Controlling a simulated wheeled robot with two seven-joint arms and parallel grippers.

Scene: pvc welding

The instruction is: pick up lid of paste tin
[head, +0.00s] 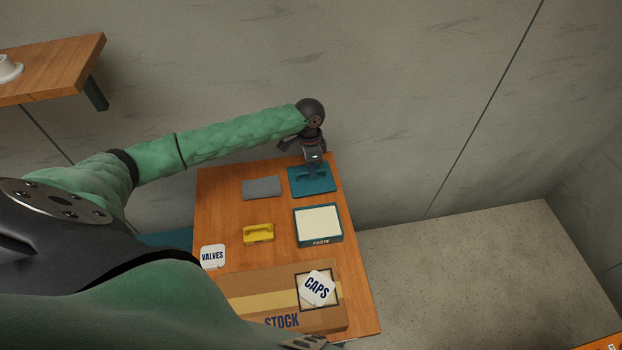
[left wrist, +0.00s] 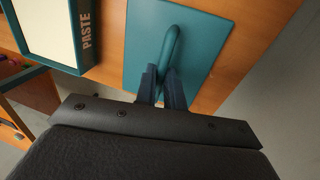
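The teal lid (head: 325,184) with its loop handle is at the far right corner of the table, beyond the paste tin (head: 318,225). The tin is open and shows a cream fill. My left gripper (head: 312,172) is over the lid. In the left wrist view its fingers (left wrist: 163,85) sit close on both sides of the lid's handle (left wrist: 170,45) and look shut on it. The lid (left wrist: 205,45) looks flat; I cannot tell whether it touches the table. Of my right gripper only a small part (head: 305,342) shows at the bottom edge.
On the wooden table (head: 222,190) are a grey pad (head: 262,188), a yellow handled tool (head: 259,233), a white VALVES label (head: 213,256) and a cardboard STOCK box (head: 265,285) with a CAPS label (head: 319,288). A wall stands behind; a shelf (head: 60,62) is upper left.

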